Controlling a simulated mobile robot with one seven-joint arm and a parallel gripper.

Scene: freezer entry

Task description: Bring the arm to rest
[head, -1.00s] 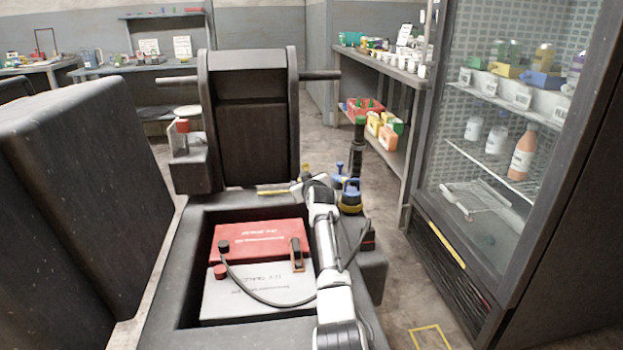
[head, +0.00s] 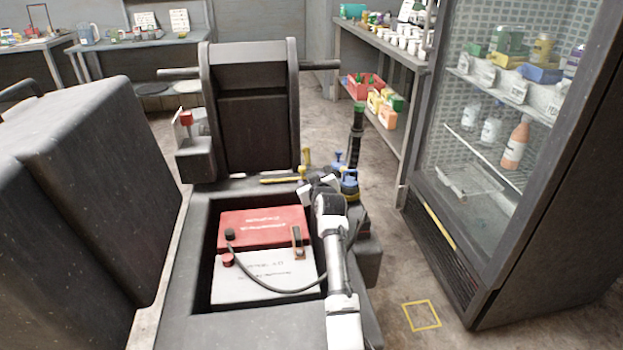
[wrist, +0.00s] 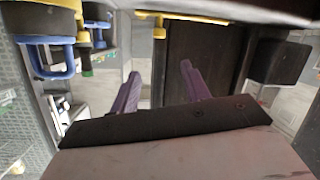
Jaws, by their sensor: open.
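My white arm (head: 337,262) reaches forward over the right side of the dark machine body. My gripper (wrist: 162,84) shows in the wrist view with two purple fingers spread apart and nothing between them. In the head view the gripper end is small and partly hidden behind the wrist, close to a blue and yellow fitting (head: 349,188). In the wrist view a yellow and blue fitting (wrist: 45,55) is at the upper left, to the left of the fingers. I cannot tell its exact distance from the fingers.
A battery with a red top (head: 262,228) and black cable sits in the recess left of my arm. A dark upright backrest (head: 252,125) stands ahead. A glass-door fridge (head: 480,190) is at the right, a dark bulky block (head: 85,190) at the left. Floor shows between machine and fridge.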

